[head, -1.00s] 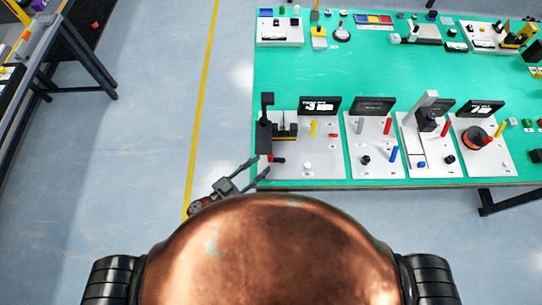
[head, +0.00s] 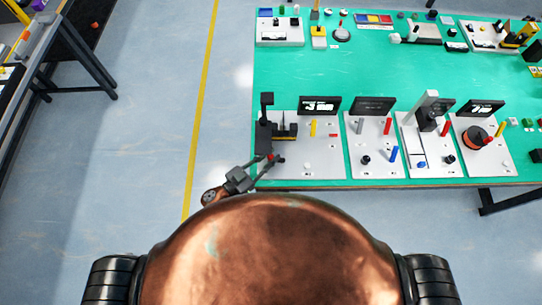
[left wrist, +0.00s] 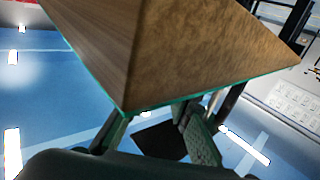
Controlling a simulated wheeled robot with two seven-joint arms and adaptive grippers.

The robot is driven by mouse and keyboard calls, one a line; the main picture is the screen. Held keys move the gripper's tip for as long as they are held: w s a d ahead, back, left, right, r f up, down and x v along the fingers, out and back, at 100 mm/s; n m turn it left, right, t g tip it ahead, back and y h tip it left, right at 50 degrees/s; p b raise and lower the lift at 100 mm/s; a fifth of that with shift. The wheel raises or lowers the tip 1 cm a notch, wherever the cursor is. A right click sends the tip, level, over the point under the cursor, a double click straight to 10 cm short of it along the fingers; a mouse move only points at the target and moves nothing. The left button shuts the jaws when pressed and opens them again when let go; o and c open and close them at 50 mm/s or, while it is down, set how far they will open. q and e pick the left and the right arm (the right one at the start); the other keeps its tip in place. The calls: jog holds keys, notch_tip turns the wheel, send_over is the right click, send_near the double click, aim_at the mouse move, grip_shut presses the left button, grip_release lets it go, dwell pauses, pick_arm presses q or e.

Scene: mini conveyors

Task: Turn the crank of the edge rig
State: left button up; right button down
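The edge rig is the leftmost white panel (head: 310,160) at the near left corner of the green table top. It carries a black upright mechanism (head: 264,135) at its left edge, with a small red part (head: 271,157) low beside it, apparently the crank handle. My left gripper (head: 257,167) is at the table's left corner, with its tips close to that red part; contact cannot be made out. In the left wrist view its two fingers (left wrist: 155,138) are apart, with the table's wooden corner beyond them and no crank visible. My right gripper is not in view.
Smaller parts line the table's far side. The middle of the green table top (head: 350,70) is clear. Open floor lies left of the table.

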pick_arm(q)
grip_shut()
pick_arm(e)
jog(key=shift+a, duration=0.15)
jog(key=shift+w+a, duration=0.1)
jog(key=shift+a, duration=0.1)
pick_arm(q)
jog(key=shift+w+m+g+h, duration=0.1)
jog(key=shift+m+g+h, duration=0.2)
jog(key=shift+g, duration=0.1)
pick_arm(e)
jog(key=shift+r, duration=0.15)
